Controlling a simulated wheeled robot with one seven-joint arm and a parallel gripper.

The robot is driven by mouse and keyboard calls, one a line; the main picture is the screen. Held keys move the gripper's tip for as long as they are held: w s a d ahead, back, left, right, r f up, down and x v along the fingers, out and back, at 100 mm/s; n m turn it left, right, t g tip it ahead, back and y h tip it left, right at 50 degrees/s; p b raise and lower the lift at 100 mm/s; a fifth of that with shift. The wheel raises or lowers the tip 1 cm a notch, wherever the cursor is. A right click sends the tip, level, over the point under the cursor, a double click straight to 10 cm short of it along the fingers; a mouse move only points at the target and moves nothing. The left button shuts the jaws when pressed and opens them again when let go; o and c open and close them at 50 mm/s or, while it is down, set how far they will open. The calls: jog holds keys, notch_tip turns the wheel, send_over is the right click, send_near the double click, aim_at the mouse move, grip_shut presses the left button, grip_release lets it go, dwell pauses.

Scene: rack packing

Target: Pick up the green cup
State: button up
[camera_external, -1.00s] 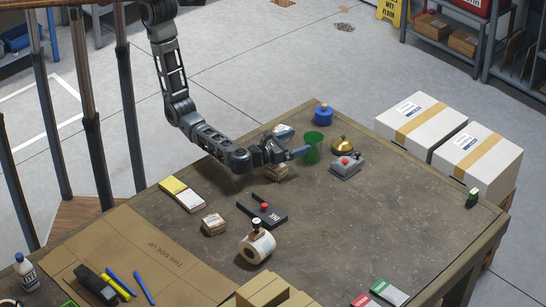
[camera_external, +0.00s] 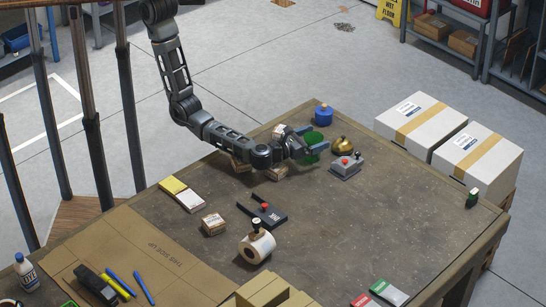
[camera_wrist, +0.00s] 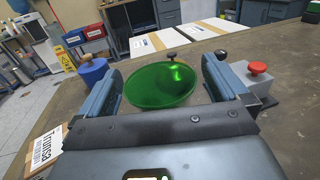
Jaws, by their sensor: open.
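The translucent green cup (camera_external: 313,137) stands near the far edge of the workbench. It also shows in the wrist view (camera_wrist: 162,86), between the two fingers. My gripper (camera_external: 316,147) is open, with a finger on either side of the cup. In the wrist view my gripper (camera_wrist: 161,82) shows both blue-grey fingers apart, with what looks like a gap to the cup. Whether either finger touches the cup cannot be told.
A blue container (camera_external: 323,114) stands behind the cup. A brass bell (camera_external: 343,146) and a grey box with a red button (camera_external: 346,165) stand close on its right. A small labelled box (camera_wrist: 47,150) lies left of my gripper.

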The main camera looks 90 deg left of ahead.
jog(key=c, duration=1)
